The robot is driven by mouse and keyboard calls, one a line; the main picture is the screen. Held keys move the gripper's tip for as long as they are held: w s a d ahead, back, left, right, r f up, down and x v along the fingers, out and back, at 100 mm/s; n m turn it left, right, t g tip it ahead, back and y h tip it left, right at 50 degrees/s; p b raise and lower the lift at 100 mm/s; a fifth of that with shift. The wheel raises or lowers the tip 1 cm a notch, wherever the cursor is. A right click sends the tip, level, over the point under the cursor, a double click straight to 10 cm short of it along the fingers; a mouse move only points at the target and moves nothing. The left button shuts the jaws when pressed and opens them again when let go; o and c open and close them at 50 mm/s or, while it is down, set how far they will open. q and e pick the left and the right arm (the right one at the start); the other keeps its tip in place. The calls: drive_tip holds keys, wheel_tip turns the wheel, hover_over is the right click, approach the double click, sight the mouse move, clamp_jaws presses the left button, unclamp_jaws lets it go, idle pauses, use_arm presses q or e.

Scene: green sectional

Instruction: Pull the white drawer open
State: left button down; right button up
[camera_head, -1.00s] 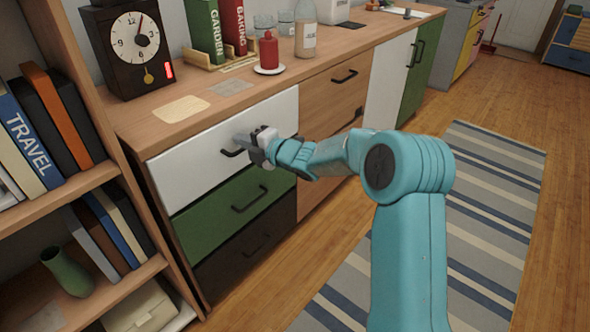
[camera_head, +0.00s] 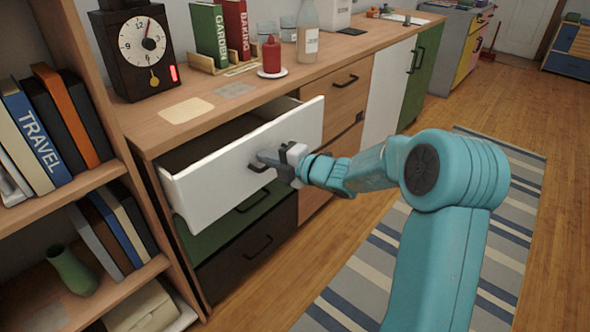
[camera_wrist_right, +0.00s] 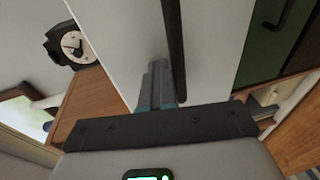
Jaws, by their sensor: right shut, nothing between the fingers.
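The white drawer (camera_head: 215,183) is the top one of the left stack and stands well out from the cabinet, its dark inside partly visible in the head view. Its black bar handle (camera_head: 257,168) is on the front panel. My right gripper (camera_head: 266,157) is at the handle, its fingers shut with nothing between them. In the wrist view the closed fingers (camera_wrist_right: 157,82) lie right beside the dark handle bar (camera_wrist_right: 173,45), against the white drawer front (camera_wrist_right: 125,50); whether they are hooked behind the bar I cannot tell. My left gripper is not in view.
A green drawer (camera_head: 215,235) and a dark brown drawer (camera_head: 235,275) below are closed. A bookshelf (camera_head: 128,275) stands close on the left. The striped rug and floor are clear.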

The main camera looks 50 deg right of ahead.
drive_tip(key=shift+m+g+h, duration=0.3)
drive_tip(key=shift+m, duration=0.1)
drive_tip(key=shift+s+d+f, duration=0.15)
drive_tip(key=shift+s+d, duration=0.1)
drive_tip(key=shift+s, duration=1.05)
drive_tip(key=shift+s+d+f, duration=0.1)
drive_tip(key=shift+s+d, duration=0.15)
drive_tip(key=shift+s, duration=1.05)
drive_tip(key=shift+s+d+f, duration=0.15)
drive_tip(key=shift+s+d, duration=0.1)
drive_tip(key=shift+s, duration=1.05)
drive_tip(key=shift+s+d+r, duration=0.1)
drive_tip(key=shift+s+r, duration=0.05)
drive_tip(key=shift+s, duration=0.15)
drive_tip(key=o, duration=0.3)
drive_tip(key=p+v, duration=0.4)
drive_tip(key=v, duration=1.1)
drive_tip(key=shift+s+r, duration=0.25)
